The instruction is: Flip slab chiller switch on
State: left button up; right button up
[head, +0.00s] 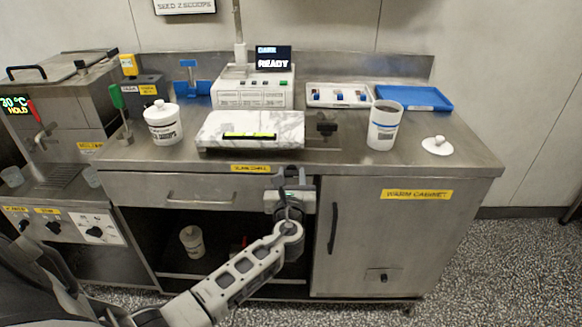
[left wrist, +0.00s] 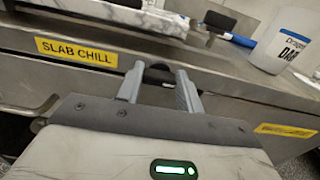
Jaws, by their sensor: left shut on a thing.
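The yellow SLAB CHILL label (head: 250,168) is on the front edge of the steel counter, below the marble slab (head: 285,131); the label also shows in the left wrist view (left wrist: 76,52). Just right of it, a black switch knob (left wrist: 160,72) sticks out from the counter front. My left gripper (head: 291,172) is at this edge, its two grey fingers (left wrist: 160,88) on either side of the knob and shut on it. The fingers partly hide the knob, so I cannot tell its setting. My right gripper is not in view.
A white tub (head: 163,125) stands left of the slab and an open white container (head: 384,128) right of it. A white lid (head: 435,146) lies near the right edge. Below are a drawer (head: 190,190), an open shelf bay and the warm cabinet (head: 400,240).

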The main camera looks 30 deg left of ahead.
pick_arm(q)
jog(key=m+p, duration=0.3)
jog(key=shift+r+m, duration=0.1)
jog(key=shift+m, duration=0.2)
jog(key=shift+m+p, duration=0.6)
jog(key=shift+m, duration=0.6)
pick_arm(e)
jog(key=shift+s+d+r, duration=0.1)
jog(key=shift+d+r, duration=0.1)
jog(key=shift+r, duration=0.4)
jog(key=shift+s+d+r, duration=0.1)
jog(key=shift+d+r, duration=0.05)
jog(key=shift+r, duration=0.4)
pick_arm(q)
jog(key=shift+f+p, duration=0.2)
jog(key=shift+p, duration=0.15)
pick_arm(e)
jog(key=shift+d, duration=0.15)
pick_arm(q)
jog(key=shift+m, duration=0.3)
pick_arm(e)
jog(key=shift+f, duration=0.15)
pick_arm(q)
jog(key=o, duration=1)
jog(key=shift+d, duration=0.1)
